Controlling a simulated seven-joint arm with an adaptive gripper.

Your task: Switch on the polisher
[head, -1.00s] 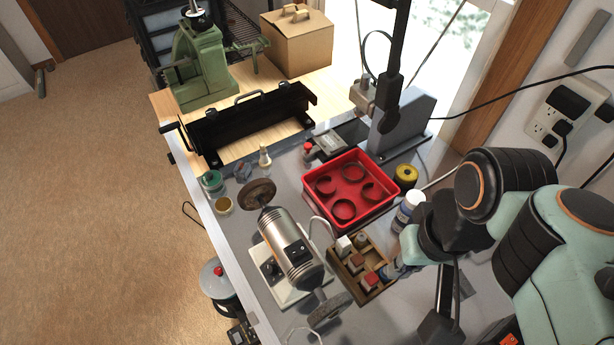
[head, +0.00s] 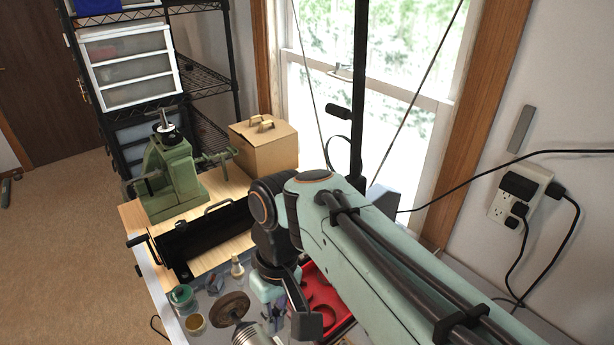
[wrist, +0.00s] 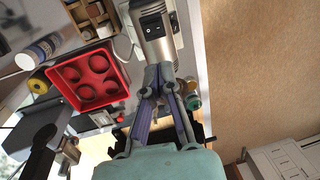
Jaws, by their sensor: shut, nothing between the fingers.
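The polisher (wrist: 157,45) is a silver motor body, and its black switch plate (wrist: 152,26) shows near the top of the wrist view. I cannot tell the switch's position. In the head view, the polisher's body (head: 250,336) is cut off at the bottom edge, with one brown wheel (head: 230,307) showing. My gripper (wrist: 161,82) is shut and empty. In the wrist view its fingertips appear just below the end of the polisher, apart from the switch; I cannot tell the height between them. My arm hides part of the bench in the head view.
A red tray (wrist: 92,80) with round holders lies beside the polisher. A wooden block holder (wrist: 92,22), a white bottle (wrist: 38,52) and a yellow spool (wrist: 38,82) are nearby. Small jars (head: 181,297) stand by the bench's left edge. A green press (head: 170,178) stands behind.

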